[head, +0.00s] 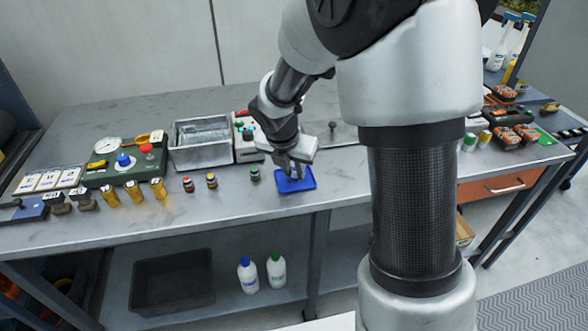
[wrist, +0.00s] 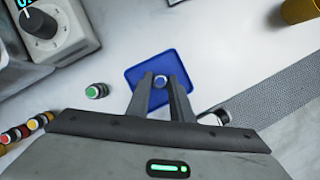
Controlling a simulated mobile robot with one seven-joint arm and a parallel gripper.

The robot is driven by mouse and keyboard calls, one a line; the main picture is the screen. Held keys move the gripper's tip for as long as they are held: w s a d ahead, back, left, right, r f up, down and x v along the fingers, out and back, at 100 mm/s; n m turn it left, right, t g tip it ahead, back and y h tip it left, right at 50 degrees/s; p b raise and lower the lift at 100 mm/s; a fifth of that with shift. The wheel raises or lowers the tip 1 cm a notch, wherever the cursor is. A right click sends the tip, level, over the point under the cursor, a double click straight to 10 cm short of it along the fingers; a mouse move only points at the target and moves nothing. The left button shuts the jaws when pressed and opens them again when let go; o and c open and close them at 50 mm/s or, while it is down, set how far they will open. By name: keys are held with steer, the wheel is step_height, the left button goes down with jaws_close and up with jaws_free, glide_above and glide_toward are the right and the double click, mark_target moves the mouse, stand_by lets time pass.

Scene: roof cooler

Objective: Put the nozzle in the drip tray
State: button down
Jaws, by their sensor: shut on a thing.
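The drip tray, a shallow blue tray (head: 306,184), lies on the grey bench near its front edge; it also shows in the wrist view (wrist: 190,62). My gripper (head: 294,174) points down over this tray. In the wrist view my gripper (wrist: 160,84) is shut on a small round nozzle (wrist: 160,80) with a blue rim and pale centre. The nozzle appears inside the tray's outline. I cannot tell whether it touches the tray floor. In the head view the fingers and tray hide most of it.
Similar small pieces with green (head: 254,174), orange (head: 211,181) and red (head: 188,185) bands stand left of the tray. A metal pan (head: 201,157) and a device with a dial (wrist: 42,24) stand behind.

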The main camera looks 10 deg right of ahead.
steer(key=c, duration=1.6)
jaws_free()
steer(key=shift+o, duration=0.2)
